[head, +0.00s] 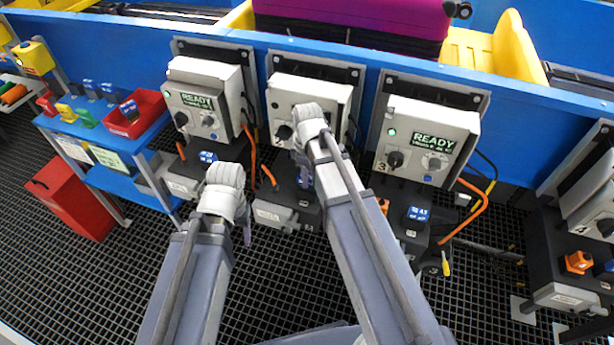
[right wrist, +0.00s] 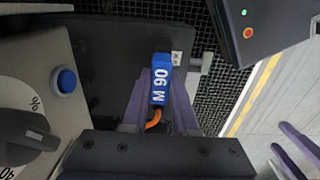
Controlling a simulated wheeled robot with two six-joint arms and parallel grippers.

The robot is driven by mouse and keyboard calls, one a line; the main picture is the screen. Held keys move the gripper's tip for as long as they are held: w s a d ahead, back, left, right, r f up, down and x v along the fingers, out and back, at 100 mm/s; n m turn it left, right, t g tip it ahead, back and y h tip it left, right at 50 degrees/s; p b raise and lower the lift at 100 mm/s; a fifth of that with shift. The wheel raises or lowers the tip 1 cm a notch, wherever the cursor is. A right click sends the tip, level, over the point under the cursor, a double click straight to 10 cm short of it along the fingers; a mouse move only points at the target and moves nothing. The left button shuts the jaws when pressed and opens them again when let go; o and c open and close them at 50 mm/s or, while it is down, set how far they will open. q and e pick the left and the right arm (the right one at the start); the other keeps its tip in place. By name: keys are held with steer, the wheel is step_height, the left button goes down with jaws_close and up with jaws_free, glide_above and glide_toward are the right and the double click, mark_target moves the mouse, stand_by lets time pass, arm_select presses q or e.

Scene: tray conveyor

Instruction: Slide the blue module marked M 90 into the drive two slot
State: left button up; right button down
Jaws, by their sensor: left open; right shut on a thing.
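The blue module marked M 90 (right wrist: 159,82) is between the purple-grey fingers of my right gripper (right wrist: 160,100), with an orange part at its near end. In the head view my right gripper (head: 303,172) is in front of the middle drive cabinet (head: 281,92), by the dark housing (head: 292,192) under it; the wrist largely hides the module there. In the right wrist view the module's far end is beside a small white label on the dark housing. I cannot tell how deep it sits in the slot. My left gripper (head: 247,232) hangs open and empty left of that housing.
The left cabinet (head: 206,98) and right cabinet (head: 428,138) show READY, with blue modules below. A knob (right wrist: 28,135) and blue button (right wrist: 66,79) are close to my right gripper. A blue side table (head: 85,132) carries a red bin (head: 135,113). Orange cables hang between drives.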

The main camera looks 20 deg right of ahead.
steer(key=shift+f+b, duration=0.95)
steer(key=shift+f, duration=0.1)
steer(key=c, duration=0.6)
jaws_free()
steer(key=shift+r, duration=0.15)
step_height(320, 180, up, 8)
steer(key=p, duration=0.8)
steer(key=shift+f, duration=0.2)
steer(key=shift+f, duration=0.1)
